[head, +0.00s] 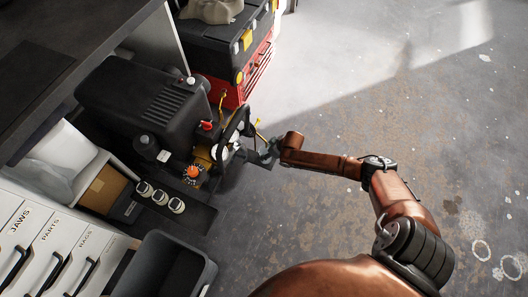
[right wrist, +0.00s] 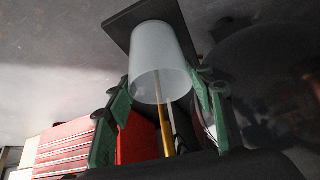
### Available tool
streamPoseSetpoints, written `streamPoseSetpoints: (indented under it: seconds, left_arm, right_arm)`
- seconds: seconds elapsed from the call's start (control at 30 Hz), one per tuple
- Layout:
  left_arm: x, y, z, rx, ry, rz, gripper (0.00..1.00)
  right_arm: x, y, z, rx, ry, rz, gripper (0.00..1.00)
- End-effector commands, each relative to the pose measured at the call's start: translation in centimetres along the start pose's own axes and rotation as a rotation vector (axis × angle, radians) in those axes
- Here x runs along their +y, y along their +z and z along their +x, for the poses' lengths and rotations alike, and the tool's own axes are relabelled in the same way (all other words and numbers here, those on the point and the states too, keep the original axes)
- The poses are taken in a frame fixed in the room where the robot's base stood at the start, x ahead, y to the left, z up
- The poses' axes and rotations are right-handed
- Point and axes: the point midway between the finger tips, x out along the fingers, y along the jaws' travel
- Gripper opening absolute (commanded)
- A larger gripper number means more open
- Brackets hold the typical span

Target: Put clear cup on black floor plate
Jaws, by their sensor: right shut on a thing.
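The clear cup (right wrist: 163,62) is whitish and see-through. In the right wrist view it sits between the green fingers of my right gripper (right wrist: 162,98), which is shut on it. A flat black plate (right wrist: 125,22) shows behind the cup's narrow end; whether the two touch I cannot tell. In the head view my right gripper (head: 266,154) is small, at the end of the copper arm, beside the black machine. The cup and the plate cannot be made out clearly there. My left gripper is not in view.
A black machine (head: 140,100) with an orange knob (head: 193,172) stands left of my right gripper. A red and black tool chest (head: 235,60) is behind it. A dark bin (head: 165,270) and white drawers (head: 50,250) are at the lower left. The floor (head: 330,110) to the right is clear.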

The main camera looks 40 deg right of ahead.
Motion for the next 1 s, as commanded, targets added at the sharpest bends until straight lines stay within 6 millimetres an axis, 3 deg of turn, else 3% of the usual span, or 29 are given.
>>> streamPoseSetpoints:
  seconds: [0.3,0.33,0.57,0.87,1.0]
  left_arm:
    - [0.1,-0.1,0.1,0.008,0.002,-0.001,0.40]
    - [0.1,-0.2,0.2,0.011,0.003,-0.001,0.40]
    - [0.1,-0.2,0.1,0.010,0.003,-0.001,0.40]
    - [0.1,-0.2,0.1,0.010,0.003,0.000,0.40]
    - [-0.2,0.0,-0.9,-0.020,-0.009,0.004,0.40]
  right_arm:
    - [0.0,0.1,0.2,0.001,0.000,0.000,0.25]
    - [0.0,0.1,0.2,0.001,0.000,0.000,0.50]
    - [0.0,0.0,0.1,0.002,0.000,0.000,0.65]
    - [0.0,0.0,0.0,0.002,0.000,0.000,0.66]
    - [0.0,-0.3,-0.8,0.003,0.001,0.000,0.66]
